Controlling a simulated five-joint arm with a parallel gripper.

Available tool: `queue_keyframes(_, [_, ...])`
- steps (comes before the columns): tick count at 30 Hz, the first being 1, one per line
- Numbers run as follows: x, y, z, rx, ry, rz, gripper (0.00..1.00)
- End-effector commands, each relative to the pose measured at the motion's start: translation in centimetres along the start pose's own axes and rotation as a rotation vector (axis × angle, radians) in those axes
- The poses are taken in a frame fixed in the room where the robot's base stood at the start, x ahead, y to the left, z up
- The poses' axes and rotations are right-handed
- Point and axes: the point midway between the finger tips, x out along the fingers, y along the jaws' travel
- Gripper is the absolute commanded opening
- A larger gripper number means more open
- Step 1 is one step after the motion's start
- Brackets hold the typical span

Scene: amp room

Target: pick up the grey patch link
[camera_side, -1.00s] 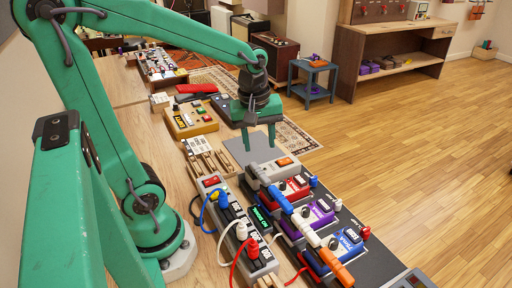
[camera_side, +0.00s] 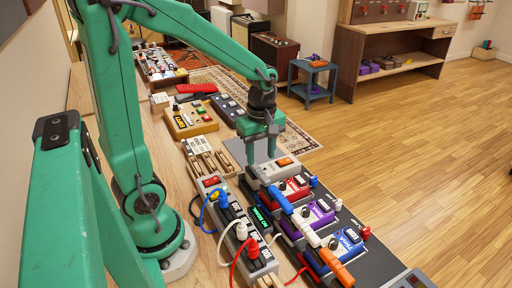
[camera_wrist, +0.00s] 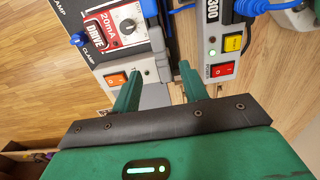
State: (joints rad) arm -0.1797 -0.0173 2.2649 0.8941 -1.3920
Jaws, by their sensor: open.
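The grey patch link (camera_side: 257,173) sits at the far end of a row of coloured links on the pedal board in the side view. It lies beside the grey box with an orange switch (camera_side: 285,162), which also shows in the wrist view (camera_wrist: 125,78). My gripper (camera_side: 262,158) is open and points down, just above and behind the grey link. In the wrist view my two fingers (camera_wrist: 160,80) are apart, between the grey box and the power strip.
Blue (camera_side: 280,199), white (camera_side: 305,230) and orange (camera_side: 337,266) links continue the row over red, purple and blue pedals. A grey power strip (camera_side: 213,182) with cables runs alongside on the left. A yellow box (camera_side: 192,120) stands behind.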

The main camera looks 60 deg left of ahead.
Motion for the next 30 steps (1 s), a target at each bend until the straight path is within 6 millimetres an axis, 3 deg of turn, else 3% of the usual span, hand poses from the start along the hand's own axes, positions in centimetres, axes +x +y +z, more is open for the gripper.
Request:
queue_keyframes(8, [0.7, -0.1, -0.1, 0.0, 0.0, -0.002, 0.44])
queue_keyframes(21, [5.0, -0.2, -0.3, 0.001, 0.0, -0.002, 0.44])
queue_keyframes(30, [5.2, -0.1, -0.3, 0.001, 0.0, 0.0, 0.44])
